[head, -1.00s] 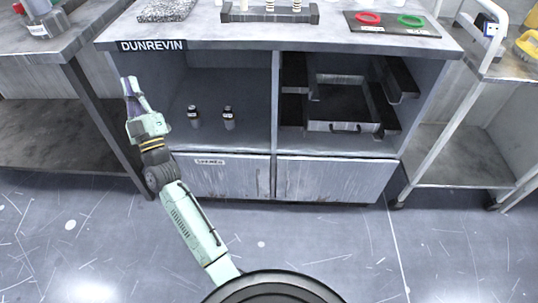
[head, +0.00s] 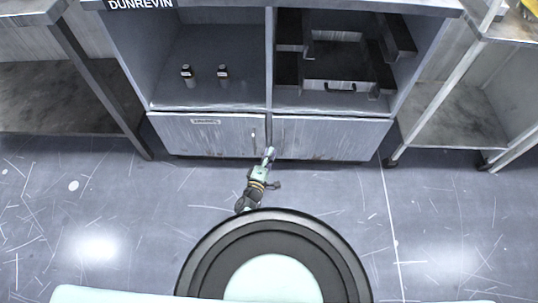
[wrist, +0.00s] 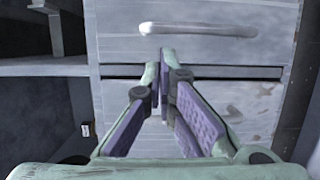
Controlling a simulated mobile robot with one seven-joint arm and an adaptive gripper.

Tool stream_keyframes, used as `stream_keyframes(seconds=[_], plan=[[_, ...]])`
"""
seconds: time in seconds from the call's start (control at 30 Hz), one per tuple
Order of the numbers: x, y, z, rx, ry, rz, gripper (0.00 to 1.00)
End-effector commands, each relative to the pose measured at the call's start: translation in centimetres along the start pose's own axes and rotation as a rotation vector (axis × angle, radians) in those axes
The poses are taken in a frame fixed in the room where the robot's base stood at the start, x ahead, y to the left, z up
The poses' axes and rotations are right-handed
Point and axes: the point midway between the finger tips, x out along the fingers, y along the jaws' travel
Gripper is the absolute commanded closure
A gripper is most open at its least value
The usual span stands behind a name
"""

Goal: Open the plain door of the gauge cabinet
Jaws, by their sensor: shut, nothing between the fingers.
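The gauge cabinet (head: 270,60) has two closed lower doors side by side. The left door (head: 185,135) carries a small label (head: 205,121) and a thin upright handle. The right door (head: 330,138) has no label and is the plain one. My gripper (head: 269,152) is low in front of the gap between the doors, shut and empty. In the wrist view, which is turned sideways, the fingertips (wrist: 165,55) point at the seam. The plain door fills the upper part there, with its pale bar handle (wrist: 198,30) beyond the fingertips and apart from them.
Two small bottles (head: 204,76) stand in the open left compartment. A drawer (head: 342,70) and dark rails fill the right one. A bench (head: 60,95) stands at left and a wheeled cart (head: 455,110) at right. The floor in front of the doors is otherwise clear.

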Motion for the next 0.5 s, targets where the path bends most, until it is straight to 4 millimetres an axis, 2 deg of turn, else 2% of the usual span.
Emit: stream_keyframes(seconds=[0.03,0.2,0.33,0.5], plan=[[1.2,-0.4,0.0,0.003,-0.003,0.003,1.00],[4.2,-0.4,0.0,0.003,0.000,0.003,1.00],[5.8,-0.3,-0.1,0.004,0.001,0.002,1.00],[6.7,-0.1,-0.1,0.002,0.002,0.000,1.00]])
